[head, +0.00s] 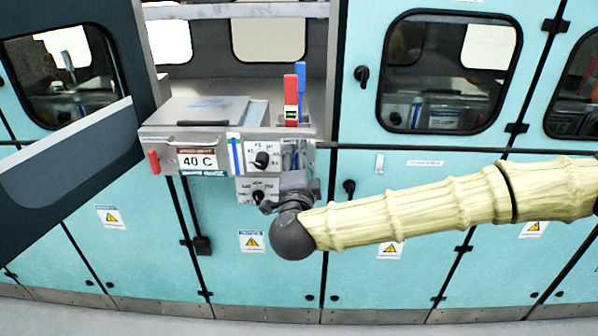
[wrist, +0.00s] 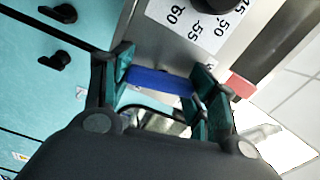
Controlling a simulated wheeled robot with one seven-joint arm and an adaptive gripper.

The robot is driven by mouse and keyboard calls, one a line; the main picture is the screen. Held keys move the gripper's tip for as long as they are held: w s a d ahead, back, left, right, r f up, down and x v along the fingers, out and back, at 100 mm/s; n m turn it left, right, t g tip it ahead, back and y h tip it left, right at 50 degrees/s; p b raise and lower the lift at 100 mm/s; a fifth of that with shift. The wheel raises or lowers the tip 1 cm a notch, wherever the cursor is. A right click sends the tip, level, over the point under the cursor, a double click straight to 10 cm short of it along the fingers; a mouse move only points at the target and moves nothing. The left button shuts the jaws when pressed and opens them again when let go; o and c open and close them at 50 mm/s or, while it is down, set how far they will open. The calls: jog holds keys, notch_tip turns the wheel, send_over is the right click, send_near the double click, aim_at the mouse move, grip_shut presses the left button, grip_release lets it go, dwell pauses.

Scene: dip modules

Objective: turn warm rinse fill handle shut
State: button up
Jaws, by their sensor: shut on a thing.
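My gripper (head: 293,160) is at the right end of the module's front panel in the head view, below the upright levers. In the wrist view its two teal fingertips (wrist: 163,76) are shut on a blue handle (wrist: 158,81), which spans between them. The handle is mostly hidden behind my gripper in the head view. I cannot read a label naming it. A red lever (head: 291,100) and a blue lever (head: 301,76) stand upright on the module top just above my gripper.
A panel with a 40 C display (head: 198,160) and a black knob (head: 262,159) lies left of my gripper. A red handle (head: 153,162) sits at the panel's left end. A teal cabinet with a window (head: 450,70) stands to the right. A dark open door (head: 60,160) fills the left.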

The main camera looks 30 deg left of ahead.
jog(key=shift+f+m+b, duration=0.1)
jog(key=shift+m+b, duration=0.45)
jog(key=shift+m, duration=0.55)
jog(key=o, duration=1)
jog(key=shift+o, duration=0.2)
jog(key=v, duration=1.2)
